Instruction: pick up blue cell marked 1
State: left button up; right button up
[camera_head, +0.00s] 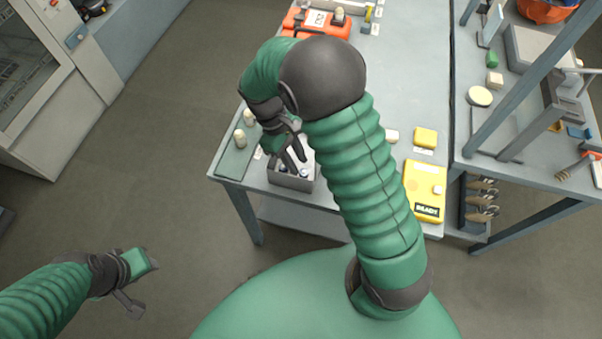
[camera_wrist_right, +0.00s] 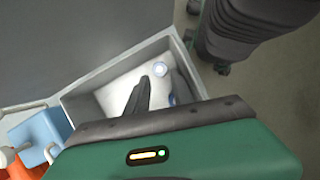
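My right gripper (camera_head: 297,165) reaches down into a small grey open box (camera_head: 291,182) at the table's front edge. Its dark fingers look apart, with nothing visible between them. In the right wrist view the fingers (camera_wrist_right: 139,98) are inside the box (camera_wrist_right: 86,82), over its pale floor. I cannot read any number. My left gripper (camera_head: 141,283) is open and empty, low over the floor, away from the table.
A green mat (camera_head: 233,163) with pale cylinders lies left of the box. A yellow case (camera_head: 425,190) and a yellow block (camera_head: 425,138) are to the right. An orange case (camera_head: 318,22) stands at the back. A shelving frame (camera_head: 520,95) stands at the right.

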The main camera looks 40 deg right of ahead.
aim_at(302, 169)
jog(key=x, duration=0.4)
jog(key=shift+s+d+f, duration=0.2)
jog(key=shift+s+d, duration=0.15)
jog(key=shift+d, duration=0.1)
jog(key=shift+a+f, duration=0.1)
jog(key=shift+f, duration=0.1)
jog(key=shift+w+a, duration=0.15)
jog(key=shift+a, duration=0.3)
jog(key=shift+a+r, duration=0.1)
jog(key=shift+c, duration=1.1)
grip_shut()
jog(key=shift+d, duration=0.4)
